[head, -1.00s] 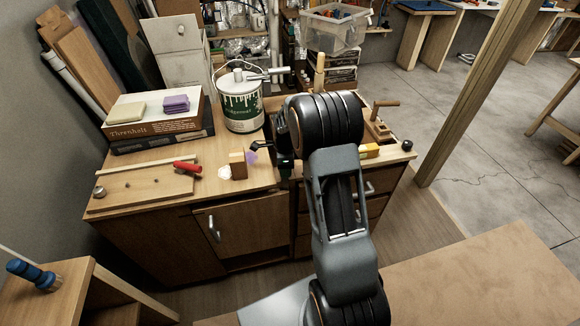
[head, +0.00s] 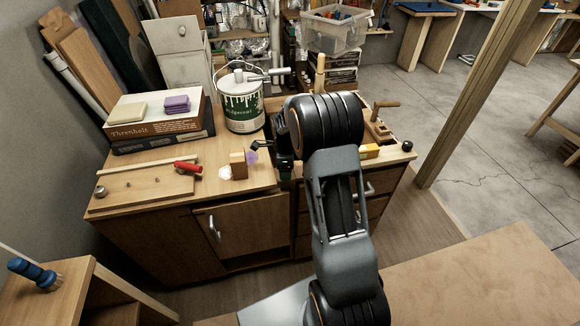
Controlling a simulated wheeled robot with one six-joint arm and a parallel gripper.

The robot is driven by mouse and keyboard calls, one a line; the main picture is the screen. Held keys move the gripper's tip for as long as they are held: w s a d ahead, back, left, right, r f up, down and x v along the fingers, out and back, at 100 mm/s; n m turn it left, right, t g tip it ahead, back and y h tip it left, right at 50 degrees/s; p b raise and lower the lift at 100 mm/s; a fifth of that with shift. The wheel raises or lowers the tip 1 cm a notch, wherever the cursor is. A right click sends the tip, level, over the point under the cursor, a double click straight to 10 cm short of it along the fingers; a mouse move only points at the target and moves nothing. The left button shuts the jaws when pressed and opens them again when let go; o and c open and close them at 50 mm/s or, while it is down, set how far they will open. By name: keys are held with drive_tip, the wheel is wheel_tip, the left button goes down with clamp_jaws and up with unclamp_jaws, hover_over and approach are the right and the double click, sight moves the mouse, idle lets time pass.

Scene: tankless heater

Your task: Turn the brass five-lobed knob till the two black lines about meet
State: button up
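The brass five-lobed knob and the two black lines cannot be made out in the head view. My arm's large black joint covers part of the cabinet top, and the knob may be behind it. My gripper (head: 256,146) shows only in part, as dark pieces left of that joint, low over the cabinet top. Whether the fingers are open or shut, or touch anything, cannot be seen.
A paint can (head: 241,112) stands behind my gripper. A board with a red-handled tool (head: 188,167) lies at the left, with boxes (head: 158,130) behind it. A wooden clamp-like piece (head: 379,127) and a yellow-orange block (head: 370,151) are at the right.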

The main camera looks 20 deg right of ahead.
drive_tip(key=shift+d, duration=0.1)
drive_tip(key=shift+w+r, duration=0.1)
drive_tip(key=shift+r, duration=0.4)
wheel_tip(320, 180, up, 13)
drive_tip(key=shift+f, duration=0.1)
idle(0.6)
